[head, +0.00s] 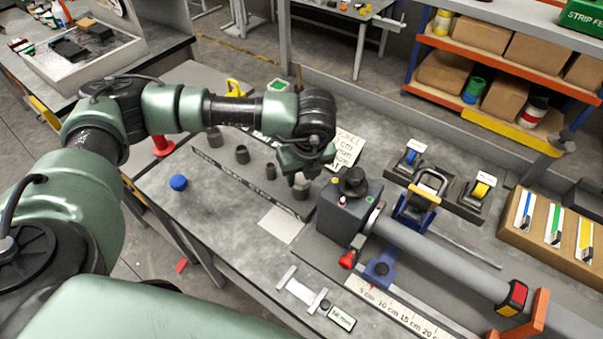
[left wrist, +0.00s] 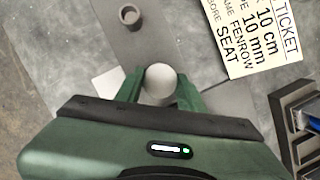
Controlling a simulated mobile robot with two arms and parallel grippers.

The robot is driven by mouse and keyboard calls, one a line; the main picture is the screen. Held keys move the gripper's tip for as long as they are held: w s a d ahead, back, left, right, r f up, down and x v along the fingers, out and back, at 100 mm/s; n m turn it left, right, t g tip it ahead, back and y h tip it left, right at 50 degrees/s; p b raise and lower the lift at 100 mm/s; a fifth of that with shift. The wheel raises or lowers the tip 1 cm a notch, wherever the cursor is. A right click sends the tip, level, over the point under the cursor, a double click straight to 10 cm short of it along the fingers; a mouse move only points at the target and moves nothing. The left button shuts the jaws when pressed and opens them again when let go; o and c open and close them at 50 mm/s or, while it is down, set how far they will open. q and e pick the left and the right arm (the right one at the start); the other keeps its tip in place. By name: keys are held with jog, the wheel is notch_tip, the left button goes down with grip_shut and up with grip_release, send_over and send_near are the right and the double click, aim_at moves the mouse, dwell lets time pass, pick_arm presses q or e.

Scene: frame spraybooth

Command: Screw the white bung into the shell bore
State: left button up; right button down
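My left gripper (head: 302,176) points down over the bench, at the near end of a row of dark grey cups. In the left wrist view its fingers (left wrist: 160,88) lie against both sides of a round, pale grey-white piece, which I take for the white bung (left wrist: 161,84). In the head view the gripper mostly hides it; a dark cup (head: 301,192) shows just below the fingers. Contact between bung and cup cannot be told. A thick grey tube (head: 440,253) lies to the right, at a dark grey block (head: 342,222). Which opening is the shell bore is unclear. My right gripper is not in view.
Other dark cups (head: 242,155) stand left of the gripper. A printed ticket (head: 346,150) lies behind it, and a blue cap (head: 178,183) at left.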

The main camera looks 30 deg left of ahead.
pick_arm(q)
jog(key=o, duration=0.5)
jog(key=shift+c, duration=0.2)
jog(key=c, duration=0.4)
jog(key=shift+f+m+b, duration=0.2)
jog(key=shift+m+b, duration=0.1)
jog(key=shift+b, duration=0.2)
jog(key=shift+m+t+b, duration=0.3)
jog(key=shift+m+b, duration=0.5)
jog(key=shift+b, duration=0.15)
jog(key=shift+r, duration=0.25)
jog(key=o, duration=1.3)
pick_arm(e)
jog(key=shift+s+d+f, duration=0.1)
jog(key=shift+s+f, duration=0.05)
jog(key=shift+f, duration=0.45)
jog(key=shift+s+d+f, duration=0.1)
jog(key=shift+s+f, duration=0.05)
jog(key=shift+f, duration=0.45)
